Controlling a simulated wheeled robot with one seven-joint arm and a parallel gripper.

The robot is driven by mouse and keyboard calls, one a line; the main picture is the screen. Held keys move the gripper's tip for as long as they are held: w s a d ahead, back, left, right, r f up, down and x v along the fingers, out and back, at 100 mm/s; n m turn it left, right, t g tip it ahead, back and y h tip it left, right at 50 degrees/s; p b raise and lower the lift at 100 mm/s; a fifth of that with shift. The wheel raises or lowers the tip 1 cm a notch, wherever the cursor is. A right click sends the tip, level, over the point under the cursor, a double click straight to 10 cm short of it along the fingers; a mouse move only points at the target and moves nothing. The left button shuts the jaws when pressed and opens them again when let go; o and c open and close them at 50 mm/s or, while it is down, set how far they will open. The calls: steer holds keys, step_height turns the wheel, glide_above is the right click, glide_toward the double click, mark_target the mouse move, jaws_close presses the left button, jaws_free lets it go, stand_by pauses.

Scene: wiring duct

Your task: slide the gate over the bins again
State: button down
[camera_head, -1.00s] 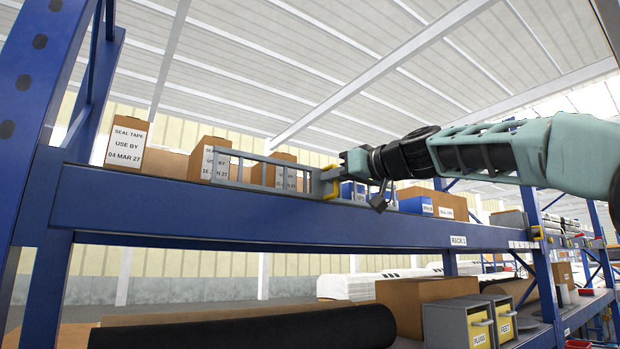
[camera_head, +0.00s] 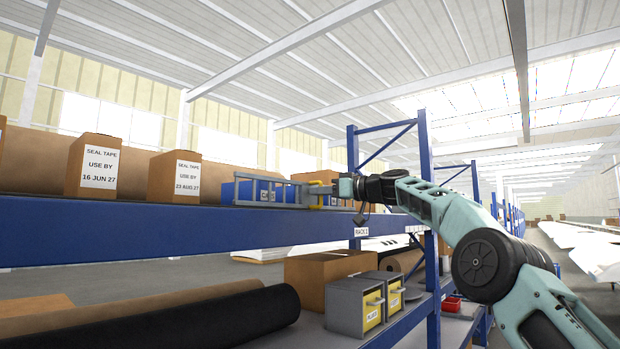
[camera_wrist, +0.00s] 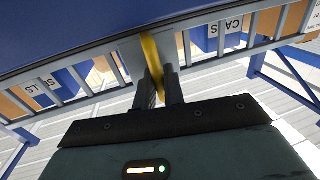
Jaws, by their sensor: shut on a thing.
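The gate (camera_head: 262,205) is a grey barred frame at the front edge of the upper shelf, above the blue beam. My gripper (camera_head: 335,188) is shut on this handle; the wrist view shows the two dark fingers (camera_wrist: 160,88) on either side of the yellow handle (camera_wrist: 151,55). The blue bins (camera_head: 262,189) stand behind the gate's bars, partly hidden by them. In the wrist view a blue bin (camera_wrist: 205,38) with an upside-down label shows behind the bars on the right.
Seal tape cartons (camera_head: 95,165) and (camera_head: 173,176) stand uncovered on the shelf left of the gate. More cartons (camera_head: 320,176) are behind its right end. A blue rack upright (camera_head: 425,180) stands right of my gripper. Grey boxes (camera_head: 357,305) and a black roll (camera_head: 200,325) lie below.

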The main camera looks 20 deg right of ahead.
steer(key=shift+w+d, duration=0.25)
steer(key=shift+d, duration=0.15)
steer(key=c, duration=1.6)
jaws_free()
steer(key=b+v, duration=1)
steer(key=v, duration=0.7)
steer(key=shift+s+d+r, duration=0.1)
steer(key=shift+d, duration=0.05)
